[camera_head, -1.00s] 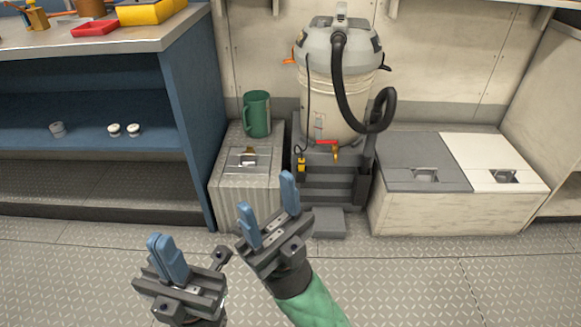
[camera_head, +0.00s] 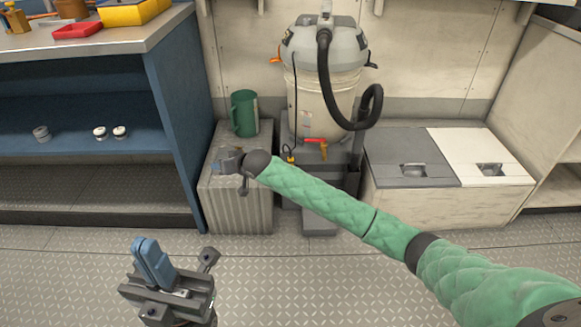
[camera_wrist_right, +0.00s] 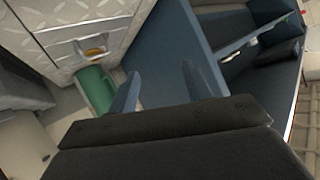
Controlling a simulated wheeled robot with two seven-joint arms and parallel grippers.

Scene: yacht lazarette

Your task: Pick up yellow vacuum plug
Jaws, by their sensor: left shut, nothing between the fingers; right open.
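The yellow vacuum plug (camera_head: 291,159) hangs at the end of a thin black cord at the front left of the vacuum (camera_head: 324,85). In the head view its lower part is hidden behind my right arm. My right gripper (camera_head: 219,163) is left of the plug, over the ribbed metal box. In the right wrist view this gripper (camera_wrist_right: 160,75) is open, with nothing held between its fingers; the plug cannot be made out there. My left gripper (camera_head: 148,260) is shut and empty, low over the floor at front left.
A green mug (camera_head: 244,113) stands on the metal box (camera_head: 238,205), close to my right gripper; it also shows in the wrist view (camera_wrist_right: 97,88). The blue shelf unit (camera_head: 180,100) borders the left. A grey-and-white-lidded locker (camera_head: 440,205) stands right. The front floor is clear.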

